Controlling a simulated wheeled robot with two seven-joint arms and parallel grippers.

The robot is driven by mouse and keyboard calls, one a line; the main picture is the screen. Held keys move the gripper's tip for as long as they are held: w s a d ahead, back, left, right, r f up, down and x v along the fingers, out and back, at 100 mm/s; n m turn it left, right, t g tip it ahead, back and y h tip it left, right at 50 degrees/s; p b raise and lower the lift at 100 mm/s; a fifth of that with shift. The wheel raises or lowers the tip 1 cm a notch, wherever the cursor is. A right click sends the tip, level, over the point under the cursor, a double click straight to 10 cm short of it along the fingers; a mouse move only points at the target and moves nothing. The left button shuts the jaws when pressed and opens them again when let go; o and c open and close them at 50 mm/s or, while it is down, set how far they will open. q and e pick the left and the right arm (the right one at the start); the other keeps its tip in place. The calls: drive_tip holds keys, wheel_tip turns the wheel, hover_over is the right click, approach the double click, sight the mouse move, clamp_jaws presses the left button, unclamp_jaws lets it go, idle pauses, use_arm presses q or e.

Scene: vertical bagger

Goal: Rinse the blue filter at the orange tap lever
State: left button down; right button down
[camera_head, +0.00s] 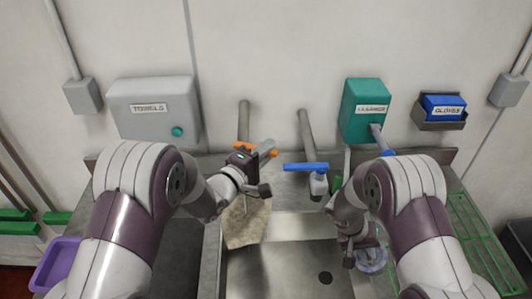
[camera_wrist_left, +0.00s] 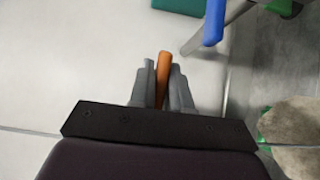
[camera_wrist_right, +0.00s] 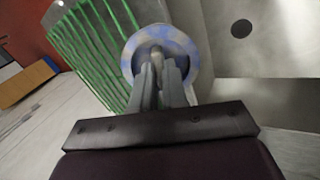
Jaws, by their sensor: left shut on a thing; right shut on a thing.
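The orange tap lever (camera_head: 243,144) is on the left pipe at the back wall. My left gripper (camera_head: 266,150) is shut on it; the left wrist view shows the lever (camera_wrist_left: 164,70) between the fingers. The blue filter (camera_head: 372,268) is a round disc with patchy blue and whitish colouring, near the sink's right edge. My right gripper (camera_head: 362,250) is shut on its middle part, and the right wrist view shows the filter (camera_wrist_right: 190,45) around the fingertips. Whether it touches a surface is unclear.
The steel sink (camera_head: 265,275) has a dark drain (camera_head: 325,277). A blue lever (camera_head: 305,167) sits right of the orange one. A beige cloth (camera_head: 247,225) hangs below my left gripper. A green rack (camera_head: 478,240) lies right; a purple bin (camera_head: 58,262) stands left.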

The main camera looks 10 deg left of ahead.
use_arm(q)
drive_tip(key=shift+r, duration=0.1)
